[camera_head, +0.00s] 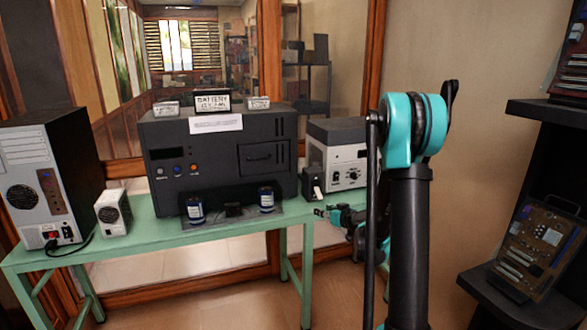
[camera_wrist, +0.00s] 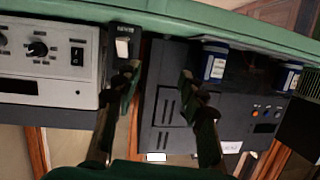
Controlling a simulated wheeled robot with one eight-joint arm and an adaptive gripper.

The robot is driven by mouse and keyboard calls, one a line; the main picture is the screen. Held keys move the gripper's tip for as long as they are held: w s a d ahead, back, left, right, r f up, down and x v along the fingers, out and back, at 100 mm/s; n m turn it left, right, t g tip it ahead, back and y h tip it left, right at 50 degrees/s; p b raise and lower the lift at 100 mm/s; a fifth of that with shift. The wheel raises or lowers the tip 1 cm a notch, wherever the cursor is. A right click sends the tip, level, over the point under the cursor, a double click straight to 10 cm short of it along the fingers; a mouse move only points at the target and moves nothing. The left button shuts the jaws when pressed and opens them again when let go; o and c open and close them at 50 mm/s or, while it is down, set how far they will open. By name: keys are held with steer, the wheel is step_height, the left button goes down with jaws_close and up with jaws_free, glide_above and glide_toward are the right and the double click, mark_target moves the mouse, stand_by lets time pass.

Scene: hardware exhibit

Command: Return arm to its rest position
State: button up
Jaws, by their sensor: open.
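My gripper (camera_head: 322,211) is at the front edge of the green table, just right of the large black machine, partly hidden behind my arm (camera_head: 408,230). The black and teal arm stands tall in the right middle of the head view. In the wrist view, which appears upside down, the two fingers of my gripper (camera_wrist: 160,85) are spread apart with nothing between them. Beyond them show the black machine (camera_wrist: 168,125) and a small black box with a white switch (camera_wrist: 124,45).
The green table (camera_head: 150,238) holds the black machine (camera_head: 220,160), two blue-and-white cylinders (camera_head: 195,210) (camera_head: 267,199), a grey instrument (camera_head: 340,153), a small white box (camera_head: 113,212) and a computer tower (camera_head: 45,185). A dark shelf (camera_head: 490,290) with circuit boards stands at the right.

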steer(key=s+d+f+m+g+h, duration=0.1)
steer(key=s+f+g+h, duration=0.1)
steer(key=s, duration=1.1)
steer(key=s+d+f+m+g+h, duration=0.1)
steer(key=s+g, duration=0.3)
steer(key=s, duration=0.8)
steer(key=s+d+f+m+g+h, duration=0.2)
steer(key=s+f+g+h, duration=0.1)
steer(key=s, duration=1)
steer(key=shift+s+d, duration=0.35)
